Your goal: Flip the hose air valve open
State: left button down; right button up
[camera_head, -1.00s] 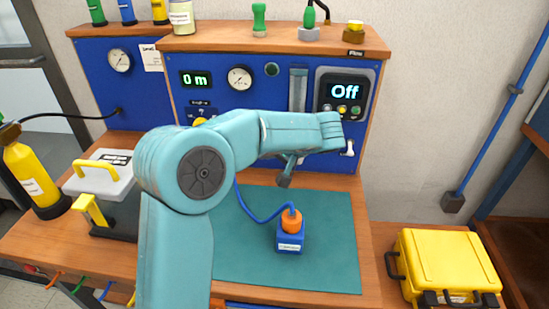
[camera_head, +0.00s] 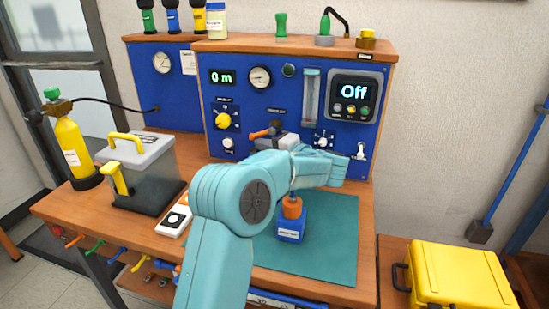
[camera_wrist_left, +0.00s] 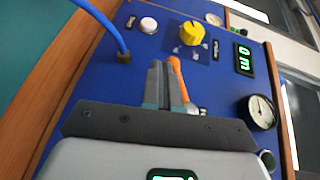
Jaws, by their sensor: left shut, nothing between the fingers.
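An orange lever handle (camera_head: 262,133), which looks like the hose air valve's, sticks out to the left from the lower middle of the blue panel. In the left wrist view the orange handle (camera_wrist_left: 176,78) lies right beside my fingers, partly hidden by them. My left gripper (camera_head: 278,131) is at the panel by this handle, its fingers mostly hidden behind its own body. In the left wrist view the gripper (camera_wrist_left: 163,64) is shut with nothing between the fingers. I cannot tell whether a finger touches the handle. My right gripper is not in view.
A yellow knob (camera_head: 223,121) is left of the lever, and a gauge (camera_head: 260,77) above. A blue regulator with an orange top (camera_head: 291,229) stands on the green mat (camera_head: 333,250) below my arm. A blue hose (camera_wrist_left: 100,20) meets the panel near the handle.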

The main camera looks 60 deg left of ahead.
pick_arm(q)
jog(key=shift+s+a+r+y+b, duration=0.2)
jog(key=shift+s+a+y+b, duration=0.25)
jog(key=shift+b, duration=0.2)
jog(key=shift+w+a+r, duration=0.1)
dwell(1.3)
